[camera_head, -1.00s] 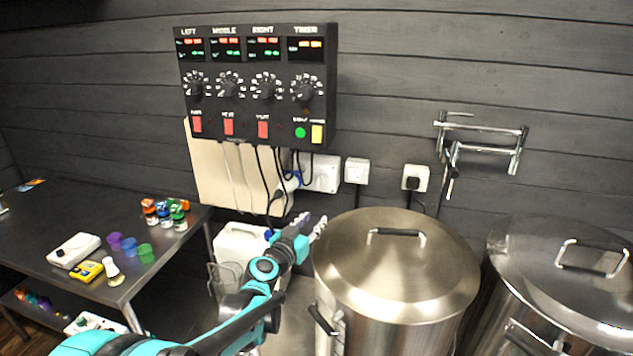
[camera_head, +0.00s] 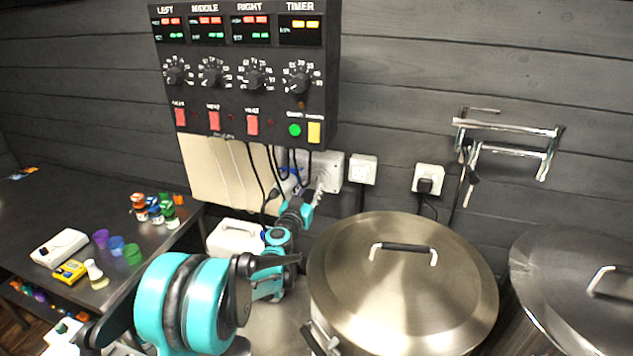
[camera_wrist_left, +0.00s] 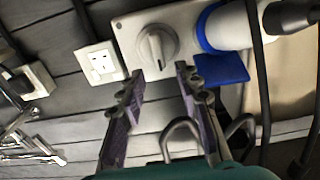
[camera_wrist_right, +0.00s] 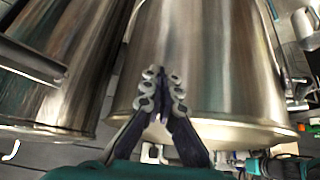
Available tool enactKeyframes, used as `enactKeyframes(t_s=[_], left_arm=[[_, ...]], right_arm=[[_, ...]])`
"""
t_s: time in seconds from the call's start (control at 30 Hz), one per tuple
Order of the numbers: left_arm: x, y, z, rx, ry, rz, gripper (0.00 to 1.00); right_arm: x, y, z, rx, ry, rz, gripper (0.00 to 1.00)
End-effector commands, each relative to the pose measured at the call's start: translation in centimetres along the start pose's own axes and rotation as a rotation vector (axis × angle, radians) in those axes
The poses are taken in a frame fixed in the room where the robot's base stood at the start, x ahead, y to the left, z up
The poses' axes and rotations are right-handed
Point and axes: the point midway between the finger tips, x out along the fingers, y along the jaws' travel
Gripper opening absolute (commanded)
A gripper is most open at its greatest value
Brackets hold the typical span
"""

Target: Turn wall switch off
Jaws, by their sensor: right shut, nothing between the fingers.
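The wall switch (camera_wrist_left: 157,45) is a grey rotary knob on a white plate, seen in the left wrist view just beyond my left fingertips. Its white plate (camera_head: 332,166) also shows on the wall below the control panel in the head view, partly hidden by my gripper and cables. My left gripper (camera_wrist_left: 159,76) is open and empty, with its fingers spread on either side below the knob, apparently short of touching it. In the head view my left gripper (camera_head: 318,192) is up by the plate. My right gripper (camera_wrist_right: 160,92) is shut and empty in front of a steel kettle.
A blue-ringed plug (camera_wrist_left: 225,28) sits beside the knob, with loose cables nearby. A white socket (camera_head: 363,170) and a socket with a black plug (camera_head: 428,180) are to the right. A lidded steel kettle (camera_head: 400,285) stands close to my left arm.

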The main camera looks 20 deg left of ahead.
Motion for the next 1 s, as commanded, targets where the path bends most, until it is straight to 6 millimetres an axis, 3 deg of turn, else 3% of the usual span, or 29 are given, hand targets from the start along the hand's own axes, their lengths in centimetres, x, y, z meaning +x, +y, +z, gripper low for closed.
enactKeyframes(t_s=[0.1,0.3,0.63,0.77,1.0], left_arm=[[2.1,0.0,0.2,0.0,0.0,0.001,0.34],[4.4,0.0,0.1,0.0,0.0,0.0,0.34],[4.9,0.0,0.0,0.0,0.0,0.0,0.34],[4.9,0.0,0.0,0.0,0.0,0.0,0.02],[4.9,0.0,0.0,-0.002,0.0,0.0,0.0]], right_arm=[[0.4,0.0,0.3,0.0,0.0,0.0,0.0],[0.7,0.0,0.5,0.0,0.0,0.0,0.0],[0.7,0.0,0.5,0.0,0.0,0.0,0.0],[0.7,0.0,0.5,0.0,0.0,0.0,0.0],[0.7,0.0,0.5,0.0,0.0,0.0,0.0]])
